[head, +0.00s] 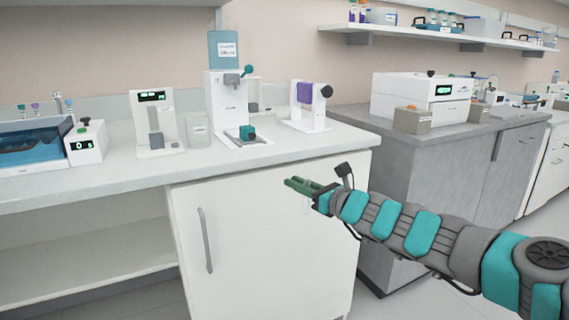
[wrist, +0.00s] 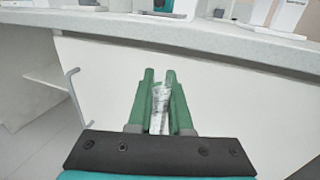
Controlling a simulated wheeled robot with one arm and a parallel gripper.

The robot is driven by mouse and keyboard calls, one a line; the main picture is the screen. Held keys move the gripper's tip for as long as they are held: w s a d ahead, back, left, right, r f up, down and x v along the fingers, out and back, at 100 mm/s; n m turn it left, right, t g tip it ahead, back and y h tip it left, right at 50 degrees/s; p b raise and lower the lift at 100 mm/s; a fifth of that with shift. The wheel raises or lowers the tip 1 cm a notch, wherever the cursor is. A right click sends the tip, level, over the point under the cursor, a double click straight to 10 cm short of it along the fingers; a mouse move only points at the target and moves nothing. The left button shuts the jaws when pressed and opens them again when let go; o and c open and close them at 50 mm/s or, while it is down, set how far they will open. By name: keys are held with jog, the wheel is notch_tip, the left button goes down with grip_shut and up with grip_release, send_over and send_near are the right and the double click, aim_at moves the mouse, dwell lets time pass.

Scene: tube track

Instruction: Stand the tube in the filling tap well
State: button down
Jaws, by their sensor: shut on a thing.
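My gripper (head: 303,185) is in front of the white cabinet, below the bench top. Its green fingers are shut on a clear tube (wrist: 161,100), seen between them in the wrist view. In the head view a faint part of the tube (head: 306,206) hangs below the fingers. The filling tap (head: 228,97) is a white unit with a blue bottle (head: 226,50) on top and a teal lever. At its foot is a teal block (head: 247,133) on a low base, apart from my gripper; I cannot make out a well opening in it.
The bench top (head: 90,192) has a white device with a display (head: 155,122), a clear beaker (head: 198,130), a white stand with a purple part (head: 309,108) and a blue bath (head: 35,146). A cabinet handle (head: 205,240) sticks out. A grey bench stands to the right.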

jog(key=s+d+f, duration=0.1)
jog(key=d+f, duration=0.8)
jog(key=f, duration=0.4)
jog(key=s+d+f+n+g+y, duration=0.1)
jog(key=d+f, duration=0.7)
jog(key=f, duration=0.5)
jog(key=shift+s+d+f+n+g, duration=0.15)
jog(key=shift+s+d+n+g, duration=0.1)
jog(key=shift+d+n+g, duration=0.1)
